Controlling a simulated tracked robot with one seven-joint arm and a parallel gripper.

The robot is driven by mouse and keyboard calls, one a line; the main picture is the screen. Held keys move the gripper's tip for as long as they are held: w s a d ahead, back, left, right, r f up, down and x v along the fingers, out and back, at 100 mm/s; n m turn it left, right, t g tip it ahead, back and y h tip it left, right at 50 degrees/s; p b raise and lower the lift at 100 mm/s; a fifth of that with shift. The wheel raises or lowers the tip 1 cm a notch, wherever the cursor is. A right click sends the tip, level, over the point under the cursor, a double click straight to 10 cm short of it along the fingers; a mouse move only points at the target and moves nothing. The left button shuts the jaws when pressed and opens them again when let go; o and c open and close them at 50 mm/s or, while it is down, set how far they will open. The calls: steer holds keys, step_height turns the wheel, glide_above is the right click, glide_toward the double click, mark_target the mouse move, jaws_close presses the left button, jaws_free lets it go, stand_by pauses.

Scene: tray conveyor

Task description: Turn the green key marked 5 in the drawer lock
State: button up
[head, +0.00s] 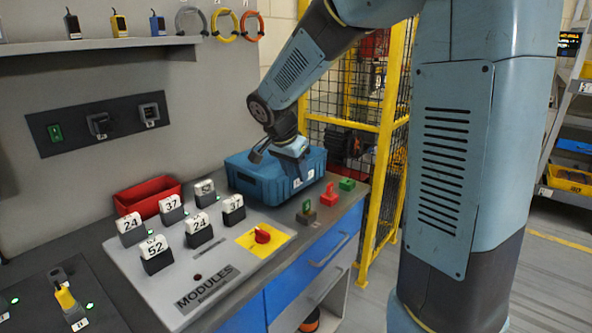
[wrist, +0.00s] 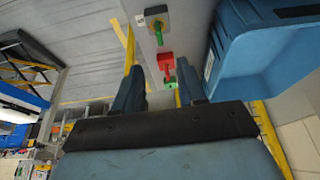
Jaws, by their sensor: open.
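A green key (head: 306,206) stands in a brown and grey lock base near the counter's front edge, above the blue drawer (head: 325,252). Its mark is too small to read. In the wrist view the green key (wrist: 159,36) is near the top, in its yellowish base. My gripper (head: 275,153) is open and empty, above the blue bin and behind the key, apart from it. In the wrist view my gripper (wrist: 158,90) has its two fingers spread.
A red key-like piece (head: 328,195) and a green one (head: 347,184) stand right of the lock, near the blue bin (head: 262,182). Numbered modules, a red knob on yellow (head: 264,235) and a red tray (head: 147,196) are to the left. A yellow fence (head: 380,150) stands at the right.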

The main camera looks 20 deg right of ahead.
mark_target(306, 201)
steer(key=x, duration=1.3)
steer(key=shift+w+d+f, duration=0.1)
steer(key=shift+d+f, duration=0.05)
steer(key=shift+f, duration=0.2)
jaws_close()
steer(key=shift+m+g+h, duration=0.3)
steer(key=shift+m+g, duration=0.2)
steer(key=shift+m, duration=1)
